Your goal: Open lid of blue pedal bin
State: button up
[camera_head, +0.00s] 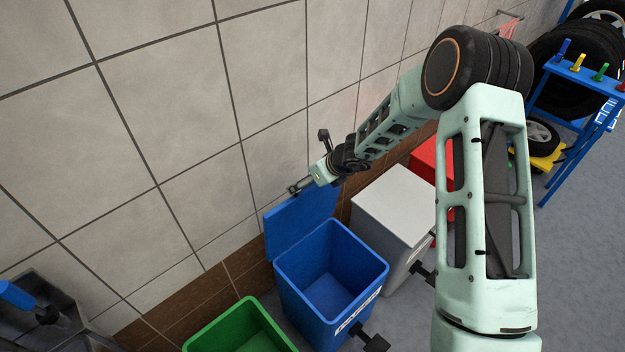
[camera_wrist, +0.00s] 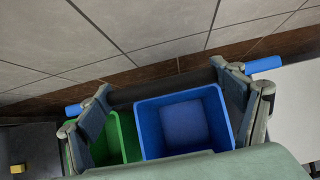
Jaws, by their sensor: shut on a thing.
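The blue pedal bin (camera_head: 330,285) stands near the wall, and its empty inside shows. Its blue lid (camera_head: 300,222) is raised, standing up at the back of the bin close to the tiled wall. My gripper (camera_head: 294,189) is at the lid's upper edge and is shut on it. In the wrist view, my gripper's fingers (camera_wrist: 165,93) are on either side of a dark strip, with blue lid ends (camera_wrist: 263,65) sticking out past both. The open blue bin (camera_wrist: 183,125) lies below. The exact finger contact is hard to see.
A green bin (camera_head: 240,328), open, stands to the left. A white-lidded bin (camera_head: 395,210) and a red bin (camera_head: 430,160) stand to the right. The tiled wall (camera_head: 170,120) is close behind the lid. A blue rack (camera_head: 580,80) and tyres are at the far right.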

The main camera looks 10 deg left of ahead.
jog(key=shift+w+a+r, duration=0.1)
jog(key=shift+r, duration=0.05)
jog(key=o, duration=1.3)
jog(key=shift+o, duration=1.4)
jog(key=v, duration=1.2)
